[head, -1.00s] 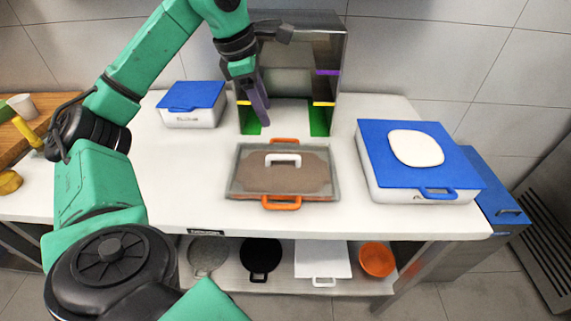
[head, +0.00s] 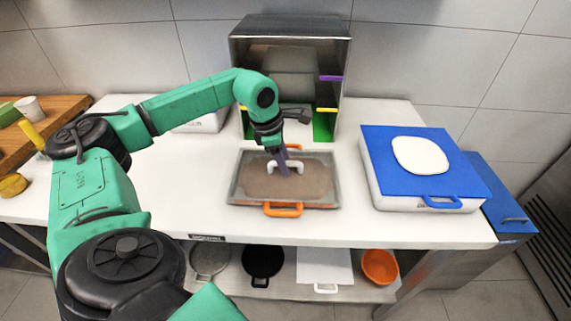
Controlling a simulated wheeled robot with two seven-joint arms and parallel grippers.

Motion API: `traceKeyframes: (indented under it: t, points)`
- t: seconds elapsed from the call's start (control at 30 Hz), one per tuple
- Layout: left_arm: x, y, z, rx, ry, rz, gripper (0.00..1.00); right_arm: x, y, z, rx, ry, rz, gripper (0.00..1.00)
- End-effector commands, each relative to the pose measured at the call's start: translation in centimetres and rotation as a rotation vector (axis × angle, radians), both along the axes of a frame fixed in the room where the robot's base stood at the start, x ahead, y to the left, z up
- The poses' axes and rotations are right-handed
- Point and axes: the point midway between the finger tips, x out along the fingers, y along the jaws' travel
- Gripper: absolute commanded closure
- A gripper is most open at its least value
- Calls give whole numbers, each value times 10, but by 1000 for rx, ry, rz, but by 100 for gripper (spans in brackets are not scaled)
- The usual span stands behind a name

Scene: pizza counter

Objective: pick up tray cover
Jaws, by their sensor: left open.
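The tray cover (head: 305,185) is a flat brown panel with a white handle (head: 271,167) on top. It lies in the grey metal tray (head: 236,194), which has an orange handle (head: 283,210) at its front. My left gripper (head: 283,170) points down over the cover, its purple fingers at the white handle and partly hiding it. It is open; I cannot tell whether the fingers touch the handle. My right gripper is not in view.
A metal oven-like box (head: 290,35) with coloured tabs stands behind the tray. At right is a blue-lidded box (head: 384,153) with a white dough piece (head: 420,155) on it. The white counter (head: 180,185) left of the tray is clear.

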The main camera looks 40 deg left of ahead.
Motion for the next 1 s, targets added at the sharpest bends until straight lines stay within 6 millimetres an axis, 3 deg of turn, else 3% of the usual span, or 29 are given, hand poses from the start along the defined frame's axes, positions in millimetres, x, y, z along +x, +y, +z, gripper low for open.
traceKeyframes:
  t: [0.07, 0.2, 0.23, 0.57, 0.73, 0.87, 1.0]
  points:
    - [0, 0, 0, 0, 0, 0, 45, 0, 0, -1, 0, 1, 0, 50]
    - [0, 0, 0, 0, 0, 0, 95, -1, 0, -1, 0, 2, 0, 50]
    - [0, 0, 0, 0, 0, 0, 100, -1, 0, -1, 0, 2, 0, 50]
    - [0, 0, 1, -1, -1, 0, 100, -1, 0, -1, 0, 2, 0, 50]
    - [1, 0, 12, -1, -3, 0, 100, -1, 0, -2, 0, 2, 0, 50]
    - [1, -1, 37, -3, -6, -1, 100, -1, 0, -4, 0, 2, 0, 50]
    - [2, -1, 87, -3, -10, -1, 100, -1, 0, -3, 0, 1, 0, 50]
